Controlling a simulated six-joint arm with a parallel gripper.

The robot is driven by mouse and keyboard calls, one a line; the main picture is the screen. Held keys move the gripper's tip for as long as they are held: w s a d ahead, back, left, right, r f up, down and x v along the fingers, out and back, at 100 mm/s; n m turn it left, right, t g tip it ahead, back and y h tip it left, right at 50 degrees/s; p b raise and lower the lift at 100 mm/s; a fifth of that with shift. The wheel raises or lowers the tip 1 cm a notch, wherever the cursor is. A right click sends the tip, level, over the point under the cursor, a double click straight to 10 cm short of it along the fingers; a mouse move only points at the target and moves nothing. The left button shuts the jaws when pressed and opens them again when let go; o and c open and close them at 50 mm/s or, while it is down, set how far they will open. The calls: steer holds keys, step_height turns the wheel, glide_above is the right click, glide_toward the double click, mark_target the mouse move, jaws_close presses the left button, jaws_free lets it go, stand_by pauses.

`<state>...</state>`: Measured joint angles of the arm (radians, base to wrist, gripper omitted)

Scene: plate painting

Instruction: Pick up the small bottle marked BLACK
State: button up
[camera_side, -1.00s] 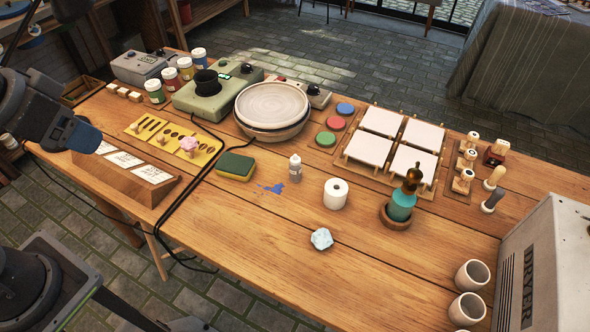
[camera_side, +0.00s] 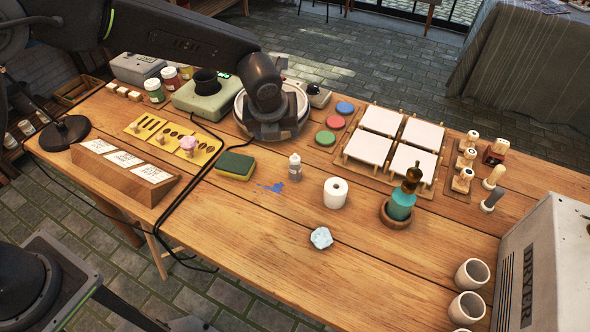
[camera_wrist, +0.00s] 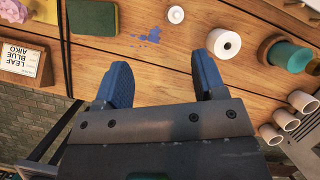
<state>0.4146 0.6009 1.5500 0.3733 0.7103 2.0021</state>
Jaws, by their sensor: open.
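In the wrist view the bottle (camera_wrist: 176,14) shows from above at the top edge, beyond my fingers. My gripper (camera_wrist: 160,68) has its two blue fingers spread apart with nothing between them. In the side view my wrist hangs in front of the pottery wheel, up and left of the bottle; the fingertips are not clear there.
A paper roll (camera_side: 336,193) stands right of the bottle. A green-yellow sponge (camera_side: 235,166) lies to its left, a crumpled pale cloth (camera_side: 321,238) nearer the front. A teal bottle (camera_side: 401,204) sits in a wooden dish (camera_side: 394,222).

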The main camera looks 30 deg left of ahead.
mark_target(294, 160)
steer(key=w+f, duration=0.1)
steer(key=f, duration=0.2)
steer(key=w+f+m, duration=0.1)
steer(key=f, duration=0.2)
steer(key=w+d+f+m, duration=0.1)
steer(key=f, duration=0.3)
steer(key=shift+w, duration=0.35)
steer(key=shift+d+x, duration=0.25)
steer(key=shift+x, duration=1.25)
steer(key=shift+d+x, duration=0.2)
steer(key=shift+x, duration=1.35)
steer(key=shift+s+f, duration=0.1)
steer(key=shift+s, duration=0.05)
steer(key=c, duration=1)
